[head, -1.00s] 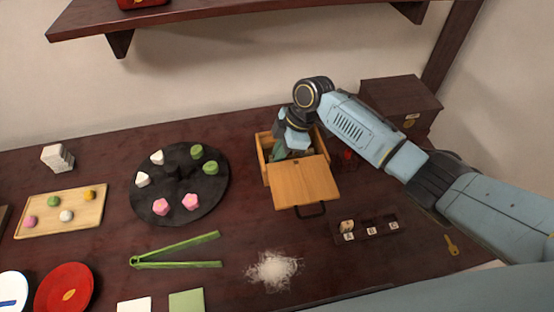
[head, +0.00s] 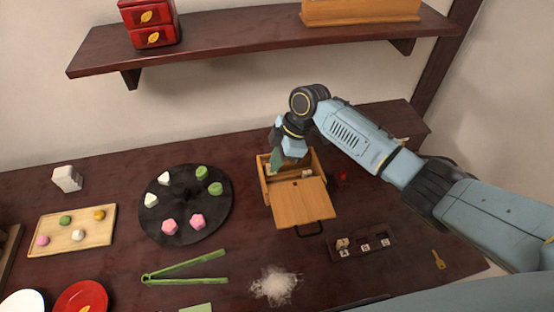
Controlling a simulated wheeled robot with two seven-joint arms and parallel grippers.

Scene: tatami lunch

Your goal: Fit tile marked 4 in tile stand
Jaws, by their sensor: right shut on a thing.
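The dark tile stand (head: 374,247) lies on the table at the lower right. A pale tile (head: 342,243) sits in its left slot; the other two slots look empty, each with a small label in front. The open wooden box (head: 265,183) stands left of and behind the stand, with its light lid tilted at the front. Pale pieces (head: 307,173) show inside it. My right gripper (head: 278,160) points down at the box's back left, shut on a tile that its fingers mostly hide; I cannot read its mark. My left gripper is out of view.
Green tongs (head: 185,268), a heap of white shreds (head: 274,285) and a brass key (head: 438,260) lie near the front. A black round tray (head: 165,232) with sweets is left of the box. A shelf (head: 240,42) hangs above.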

